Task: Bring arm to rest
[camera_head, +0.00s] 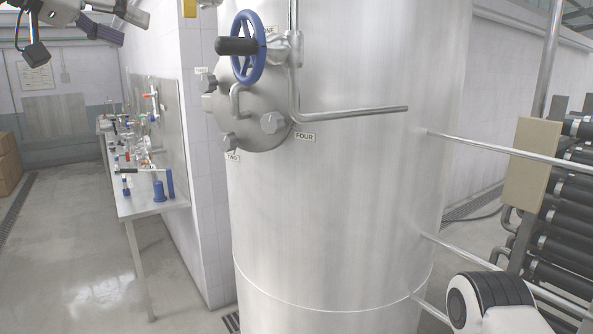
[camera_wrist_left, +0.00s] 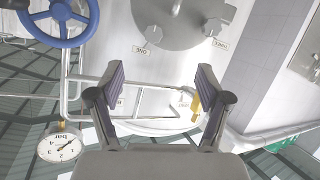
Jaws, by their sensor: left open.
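My left gripper (camera_head: 70,40) is at the upper left of the head view, raised and apart from the steel tank (camera_head: 340,210). In the left wrist view the same gripper (camera_wrist_left: 160,88) has its two grey-purple fingers spread wide, with nothing between them. The tank's round hatch (camera_head: 255,105) carries several knobs and number labels, with "FOUR" and "TWO" readable. A blue handwheel (camera_head: 248,47) with a black handle is above the hatch; it also shows in the left wrist view (camera_wrist_left: 62,42). My right gripper is out of view.
A steel pipe (camera_head: 365,112) juts across the tank front. A bench (camera_head: 150,205) with several small parts stands along the left wall. Dark rollers (camera_head: 565,215) are at the right. A pressure gauge (camera_wrist_left: 58,146) shows in the wrist view.

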